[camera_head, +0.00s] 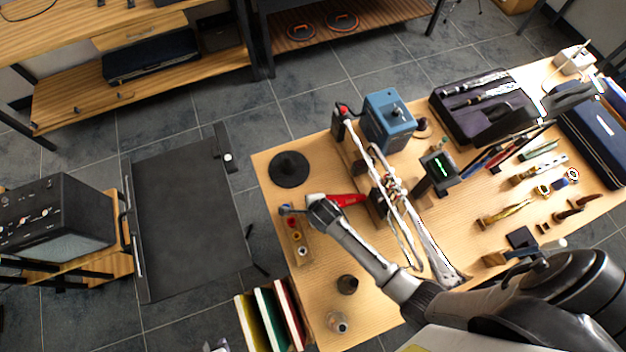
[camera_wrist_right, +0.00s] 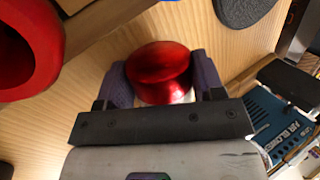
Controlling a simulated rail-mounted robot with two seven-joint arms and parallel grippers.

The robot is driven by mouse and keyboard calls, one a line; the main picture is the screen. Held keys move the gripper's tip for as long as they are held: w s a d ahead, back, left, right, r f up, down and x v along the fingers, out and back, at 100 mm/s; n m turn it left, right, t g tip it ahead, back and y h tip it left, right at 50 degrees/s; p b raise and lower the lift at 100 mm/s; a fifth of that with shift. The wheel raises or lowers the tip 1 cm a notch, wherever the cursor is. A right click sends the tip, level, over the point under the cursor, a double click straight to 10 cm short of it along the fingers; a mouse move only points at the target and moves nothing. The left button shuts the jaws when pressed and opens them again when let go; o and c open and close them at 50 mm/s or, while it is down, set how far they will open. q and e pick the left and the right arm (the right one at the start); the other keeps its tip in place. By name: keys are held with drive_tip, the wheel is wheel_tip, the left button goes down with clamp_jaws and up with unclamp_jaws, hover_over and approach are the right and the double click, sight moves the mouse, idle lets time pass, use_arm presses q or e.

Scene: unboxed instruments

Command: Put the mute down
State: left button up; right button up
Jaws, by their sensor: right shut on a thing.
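The mute (camera_wrist_right: 158,65) shows in the right wrist view as a shiny red, rounded piece with a paler part below. My right gripper (camera_wrist_right: 165,80) is shut on it, with a purple-grey pad on each side. In the head view my right gripper (camera_head: 309,208) is over the left part of the table, and its fingers are hard to make out. A red tapered shape (camera_head: 346,199) shows just right of it; I cannot tell whether this is the mute. The mute's underside is hidden, so I cannot tell whether it touches the table. My left gripper is out of view.
A large red hollow piece (camera_wrist_right: 25,50) is close on the left in the wrist view. A black disc (camera_head: 289,168) lies near the table's left edge. A small rack (camera_head: 295,241) with coloured pieces and a blue device (camera_head: 388,121) stand nearby. Bare wood (camera_head: 320,285) lies below.

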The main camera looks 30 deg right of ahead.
drive_tip(key=shift+f, duration=0.25)
drive_tip(key=o, duration=0.6)
drive_tip(key=shift+f, duration=0.1)
